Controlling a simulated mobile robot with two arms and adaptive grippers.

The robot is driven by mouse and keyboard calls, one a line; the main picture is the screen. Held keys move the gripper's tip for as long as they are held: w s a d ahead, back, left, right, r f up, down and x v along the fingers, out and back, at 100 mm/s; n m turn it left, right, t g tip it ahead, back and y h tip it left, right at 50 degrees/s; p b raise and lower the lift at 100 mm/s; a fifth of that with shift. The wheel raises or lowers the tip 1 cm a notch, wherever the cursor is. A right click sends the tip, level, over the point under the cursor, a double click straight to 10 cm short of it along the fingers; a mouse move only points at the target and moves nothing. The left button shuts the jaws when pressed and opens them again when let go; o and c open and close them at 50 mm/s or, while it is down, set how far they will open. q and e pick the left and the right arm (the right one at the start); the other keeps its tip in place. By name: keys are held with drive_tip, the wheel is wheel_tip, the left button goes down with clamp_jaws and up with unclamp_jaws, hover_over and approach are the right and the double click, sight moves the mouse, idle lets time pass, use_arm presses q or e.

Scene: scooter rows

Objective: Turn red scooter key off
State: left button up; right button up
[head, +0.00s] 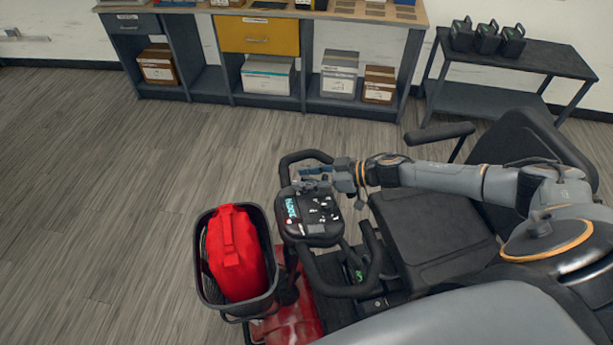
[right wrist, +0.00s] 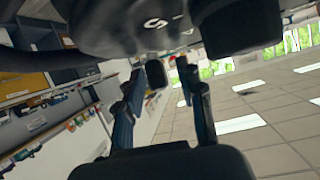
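The red scooter (head: 290,325) stands in the lower middle of the head view, its black console (head: 310,229) carrying a lit teal display (head: 291,208). I cannot make out the key; my gripper covers the console's far edge. My right gripper (head: 310,176) is at that far edge, below the handlebar loop (head: 304,155). In the right wrist view its two fingers (right wrist: 163,105) are apart, with a small dark rounded piece (right wrist: 156,75) showing between them, which I cannot identify. Dark scooter parts fill the top of that view. I cannot tell whether the fingers touch anything. My left gripper is not in view.
A black front basket (head: 207,285) holds a red bag (head: 236,255). The black seat (head: 435,228) lies under my right arm. A workbench (head: 221,95) with boxes and a dark side table (head: 520,57) stand at the back. The floor at left is clear.

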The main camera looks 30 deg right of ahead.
drive_tip(key=shift+c, duration=0.4)
clamp_jaws()
drive_tip(key=shift+n, duration=0.3)
drive_tip(key=shift+n+g+y+b, duration=0.7)
drive_tip(key=shift+n+g+b, duration=0.05)
drive_tip(key=shift+n+g, duration=0.15)
drive_tip(key=n+g+b, duration=0.3)
drive_tip(key=b, duration=0.1)
drive_tip(key=n+g+y+b, duration=0.1)
drive_tip(key=n+g+b, duration=0.1)
drive_tip(key=n+b, duration=0.1)
drive_tip(key=n+g+b, duration=0.3)
drive_tip(key=b, duration=0.1)
drive_tip(key=shift+s+f+g+y+b, duration=0.1)
drive_tip(key=shift+f+g+y+b, duration=0.2)
drive_tip(key=shift+y, duration=0.1)
drive_tip(key=shift+s+r+n+g+h+b, duration=0.1)
drive_tip(key=shift+r+n+g+h+b, duration=0.2)
drive_tip(key=shift+n+g+b, duration=0.8)
